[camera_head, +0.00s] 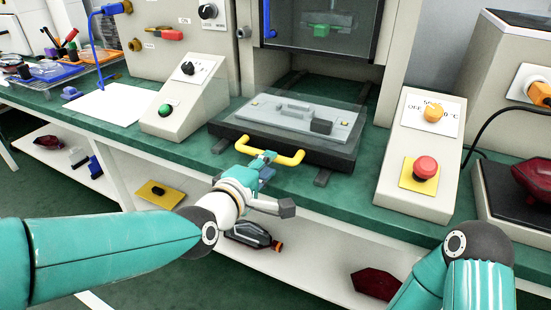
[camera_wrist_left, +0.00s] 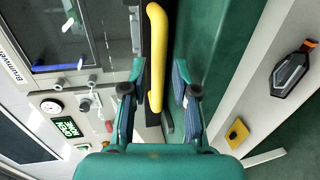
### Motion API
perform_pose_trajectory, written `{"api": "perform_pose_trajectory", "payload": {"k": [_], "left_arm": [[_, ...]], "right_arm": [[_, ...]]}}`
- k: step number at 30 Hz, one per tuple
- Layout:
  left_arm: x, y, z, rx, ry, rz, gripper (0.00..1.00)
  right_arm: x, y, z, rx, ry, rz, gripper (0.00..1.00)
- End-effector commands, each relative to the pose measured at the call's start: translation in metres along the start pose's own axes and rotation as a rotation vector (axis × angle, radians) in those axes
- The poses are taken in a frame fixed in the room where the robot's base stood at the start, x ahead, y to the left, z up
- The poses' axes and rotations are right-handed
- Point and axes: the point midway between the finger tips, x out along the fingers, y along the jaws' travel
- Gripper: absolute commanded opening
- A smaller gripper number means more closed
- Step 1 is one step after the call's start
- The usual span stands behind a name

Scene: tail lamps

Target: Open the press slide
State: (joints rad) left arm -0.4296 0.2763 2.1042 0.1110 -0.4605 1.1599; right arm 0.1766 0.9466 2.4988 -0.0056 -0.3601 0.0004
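The press slide (camera_head: 338,153) is a dark, flat tray with a grey plate on it, at the front of the press. A yellow bar handle (camera_head: 285,156) is fixed to its front edge. My left gripper (camera_head: 266,168) is at the handle's middle in the head view. In the left wrist view, its two fingers (camera_wrist_left: 157,85) stand apart, with the yellow handle (camera_wrist_left: 155,60) running between them. A gap shows on both sides of the handle, so the fingers are open and not clamped on it. My right arm shows at lower right, but its gripper is out of view.
A button box (camera_head: 186,92) stands left of the slide, and a box with a red button (camera_head: 425,167) stands to the right. The green bench edge runs below the handle. A lower shelf (camera_head: 313,240) holds dark red lamps and a yellow block (camera_head: 159,195).

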Motion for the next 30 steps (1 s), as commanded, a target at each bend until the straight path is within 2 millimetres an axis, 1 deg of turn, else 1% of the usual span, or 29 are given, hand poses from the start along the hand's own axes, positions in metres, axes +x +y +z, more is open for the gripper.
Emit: {"api": "perform_pose_trajectory", "payload": {"k": [1, 3, 6, 9, 13, 20, 25, 26, 30], "left_arm": [[0.011, -0.001, 0.0, 0.0, 0.0, -0.001, 0.29], [0.022, -0.001, 0.0, 0.0, 0.0, -0.001, 0.29], [0.034, 0.0, 0.0, 0.0, 0.0, 0.0, 0.29], [0.042, 0.0, 0.0, 0.0, 0.0, 0.0, 0.29], [0.046, 0.0, 0.0, 0.0, 0.0, 0.001, 0.29], [0.046, 0.0, 0.0, 0.0, 0.0, 0.001, 0.29], [0.046, 0.0, 0.0, 0.0, 0.0, 0.0, 0.02], [0.046, 0.0, 0.0, 0.0, 0.0, 0.0, 0.0], [0.046, -0.001, 0.0, 0.0, 0.0, -0.001, 0.0]], "right_arm": [[0.0, 0.0, 0.0, 0.0, 0.0, 0.0, 0.29], [0.0, 0.0, 0.0, 0.0, 0.0, 0.0, 0.29], [0.0, 0.0, 0.0, 0.0, 0.0, 0.0, 0.29], [0.0, 0.0, 0.0, 0.0, 0.0, 0.0, 0.29], [0.0, 0.0, 0.0, 0.0, 0.0, 0.0, 0.29], [0.0, 0.0, 0.0, 0.0, 0.0, 0.0, 0.29], [0.0, 0.0, 0.0, 0.0, 0.0, 0.0, 0.29], [0.0, 0.0, 0.0, 0.0, 0.0, 0.0, 0.29], [0.0, 0.0, 0.0, 0.0, 0.0, 0.0, 0.29]]}}
